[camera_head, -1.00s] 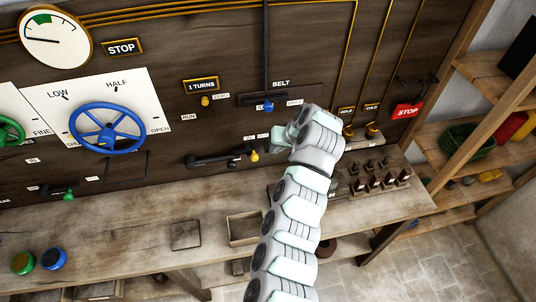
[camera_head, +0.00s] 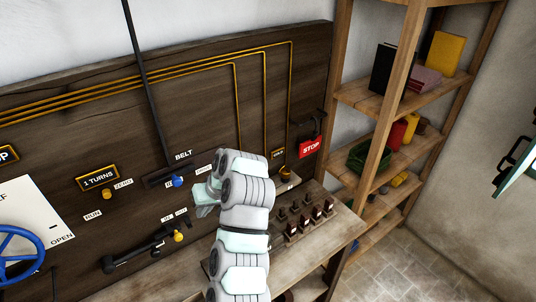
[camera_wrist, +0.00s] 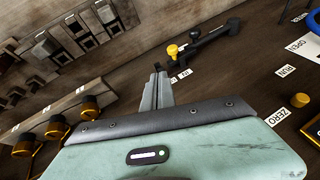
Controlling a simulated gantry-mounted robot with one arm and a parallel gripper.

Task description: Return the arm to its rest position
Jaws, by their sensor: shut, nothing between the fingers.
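My gripper (camera_wrist: 157,92) shows in the wrist view with its fingers together and nothing between them. In the head view my gripper (camera_head: 205,200) is partly hidden by my arm, in front of the panel just below the BELT label. The blue BELT knob (camera_head: 178,181) is close to its left. A black lever with a yellow knob (camera_head: 178,237) is below and left of it; in the wrist view that yellow knob (camera_wrist: 172,50) is beyond the fingertips, and I see a gap between them.
A dark wooden panel (camera_head: 60,130) stands behind my gripper. A bench with a row of dark switches (camera_head: 310,222) is at right. A red STOP sign (camera_head: 311,146) hangs on the panel's right. Wooden shelves (camera_head: 385,160) stand further right. The blue handwheel (camera_head: 18,255) is at far left.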

